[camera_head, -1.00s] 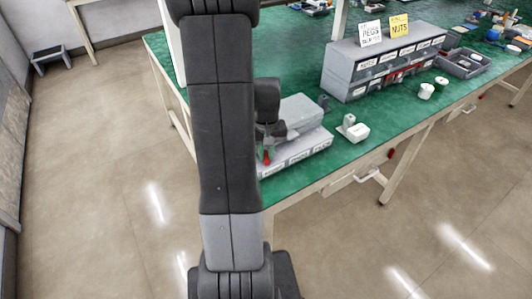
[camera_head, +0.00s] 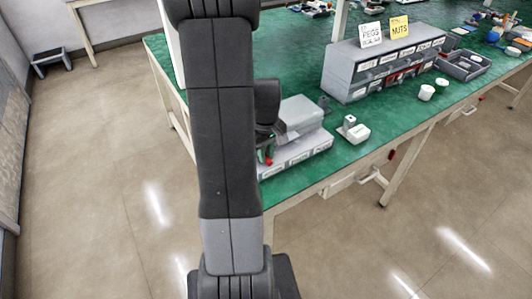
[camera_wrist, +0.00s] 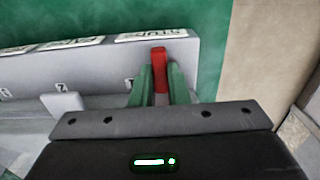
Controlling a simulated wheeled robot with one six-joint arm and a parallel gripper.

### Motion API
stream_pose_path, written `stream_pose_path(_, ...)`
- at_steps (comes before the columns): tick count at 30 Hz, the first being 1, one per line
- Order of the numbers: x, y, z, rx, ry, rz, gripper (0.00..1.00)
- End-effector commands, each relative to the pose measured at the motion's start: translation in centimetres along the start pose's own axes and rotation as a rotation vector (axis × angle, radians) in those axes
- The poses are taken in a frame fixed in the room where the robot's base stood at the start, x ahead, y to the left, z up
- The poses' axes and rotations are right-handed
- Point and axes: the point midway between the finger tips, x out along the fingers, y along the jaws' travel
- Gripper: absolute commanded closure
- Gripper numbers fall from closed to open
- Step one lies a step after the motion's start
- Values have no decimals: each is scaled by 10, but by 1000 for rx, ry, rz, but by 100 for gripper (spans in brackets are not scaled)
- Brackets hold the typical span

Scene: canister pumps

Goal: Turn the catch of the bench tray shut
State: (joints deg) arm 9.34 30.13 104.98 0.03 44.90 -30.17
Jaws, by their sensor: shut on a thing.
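The bench tray (camera_head: 297,157) is a grey unit with white labels on its front, at the near edge of the green bench. In the wrist view its labelled front (camera_wrist: 100,66) runs across the picture. The catch (camera_wrist: 158,56) is a red lever at the right end of that front. My gripper (camera_wrist: 160,82) has its green fingers closed on the catch, one on each side. The catch's lower part is hidden between the fingers. In the head view my arm covers the tray's left part, and only a bit of red catch (camera_head: 269,161) shows.
A white-and-grey piece (camera_head: 355,131) stands right of the tray. Behind it is a grey drawer rack (camera_head: 345,75) with sign cards, and two white spools (camera_head: 426,92) stand at its right. The floor (camera_head: 110,180) in front of the bench is clear.

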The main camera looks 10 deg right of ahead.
Motion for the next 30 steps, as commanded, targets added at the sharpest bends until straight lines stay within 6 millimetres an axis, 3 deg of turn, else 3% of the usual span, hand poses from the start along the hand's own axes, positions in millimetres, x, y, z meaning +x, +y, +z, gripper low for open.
stream_pose_path(6,-1,0,0,-2,1,1,100)
stream_pose_path(7,-1,0,0,-2,1,2,82)
stream_pose_path(8,-1,0,0,-2,1,2,76)
stream_pose_path(19,-5,0,0,-1,1,1,76)
stream_pose_path(23,-22,0,-1,-1,4,3,76)
stream_pose_path(30,-77,1,-1,-1,7,4,76)
